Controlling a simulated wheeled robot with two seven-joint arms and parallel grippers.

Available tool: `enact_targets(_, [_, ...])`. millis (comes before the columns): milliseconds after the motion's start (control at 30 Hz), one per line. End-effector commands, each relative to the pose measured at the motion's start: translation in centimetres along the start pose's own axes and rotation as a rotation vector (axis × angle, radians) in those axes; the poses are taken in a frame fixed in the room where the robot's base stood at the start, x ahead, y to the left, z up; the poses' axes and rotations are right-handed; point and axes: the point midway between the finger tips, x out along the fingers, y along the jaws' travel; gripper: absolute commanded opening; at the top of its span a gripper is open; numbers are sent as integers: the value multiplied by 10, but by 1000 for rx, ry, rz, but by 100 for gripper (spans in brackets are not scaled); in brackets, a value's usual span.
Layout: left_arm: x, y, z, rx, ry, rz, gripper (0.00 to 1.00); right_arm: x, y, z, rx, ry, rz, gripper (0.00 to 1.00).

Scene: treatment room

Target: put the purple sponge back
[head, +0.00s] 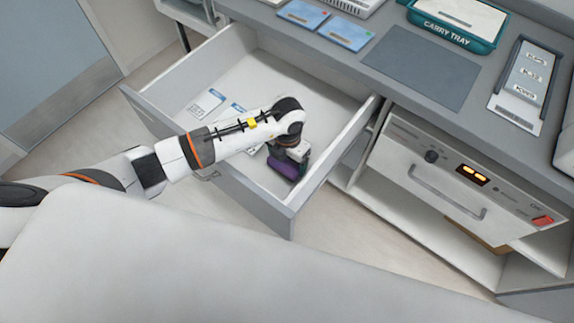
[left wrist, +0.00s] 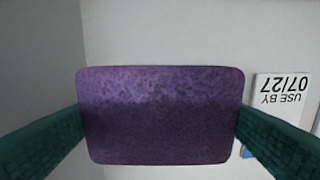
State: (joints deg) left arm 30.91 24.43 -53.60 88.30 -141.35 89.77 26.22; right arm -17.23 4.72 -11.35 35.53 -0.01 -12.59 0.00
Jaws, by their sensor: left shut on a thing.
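The purple sponge (left wrist: 160,115) fills the middle of the left wrist view, between the two green fingertips of my left gripper (left wrist: 160,125), which touch its two sides. In the head view my left gripper (head: 287,160) is inside the open drawer (head: 272,211), near its front right corner, shut on the sponge (head: 283,170). The sponge is partly hidden there by the gripper. Whether it touches the drawer floor I cannot tell. My right gripper is not in view.
White packets (head: 206,104) lie in the drawer to the left of my arm; one reads "USE BY 07/27" (left wrist: 280,92). The counter above holds blue packets (head: 345,32), a grey mat (head: 421,66) and a green carry tray (head: 452,34). A white appliance (head: 440,175) stands right of the drawer.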

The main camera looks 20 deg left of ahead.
Motion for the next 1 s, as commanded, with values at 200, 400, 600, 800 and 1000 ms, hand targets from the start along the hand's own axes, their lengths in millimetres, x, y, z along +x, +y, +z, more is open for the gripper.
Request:
enact_targets(200, [28, 0, 1, 0, -3, 1, 67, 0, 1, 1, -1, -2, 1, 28])
enact_targets(400, [41, 0, 0, 2, 0, -1, 67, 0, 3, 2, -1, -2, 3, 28])
enact_targets(600, [41, 0, 0, 2, 0, -1, 67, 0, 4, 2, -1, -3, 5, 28])
enact_targets(800, [43, 0, 0, 2, 0, -1, 98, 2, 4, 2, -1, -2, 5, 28])
enact_targets(1000, [43, 0, 0, 2, 0, -1, 100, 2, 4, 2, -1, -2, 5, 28])
